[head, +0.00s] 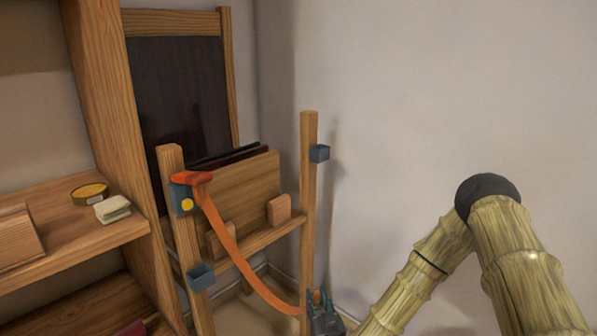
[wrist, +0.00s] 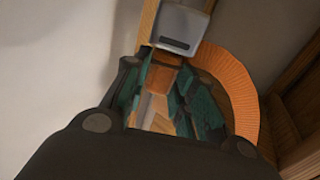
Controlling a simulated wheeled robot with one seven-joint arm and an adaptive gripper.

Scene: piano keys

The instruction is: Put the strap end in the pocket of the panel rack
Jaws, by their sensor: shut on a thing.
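The panel rack (head: 308,200) has two wooden posts and holds upright boards. An orange strap (head: 240,255) runs from a blue-grey fitting (head: 182,198) on the left post and sags down to my gripper (head: 322,302). My gripper is shut on the strap end, low beside the right post. In the wrist view the strap (wrist: 235,85) curves around the right of my gripper (wrist: 165,85), and the strap end (wrist: 160,78) shows between the teal pads. A grey pocket (wrist: 182,25) with a dark slot lies just beyond the fingertips; contact cannot be told.
Other blue-grey pockets are on the left post (head: 201,277) and high on the right post (head: 320,153). A wooden shelf (head: 75,235) at left carries a yellow tin (head: 90,193) and a pale block (head: 112,209). The wall (head: 440,80) at right is bare.

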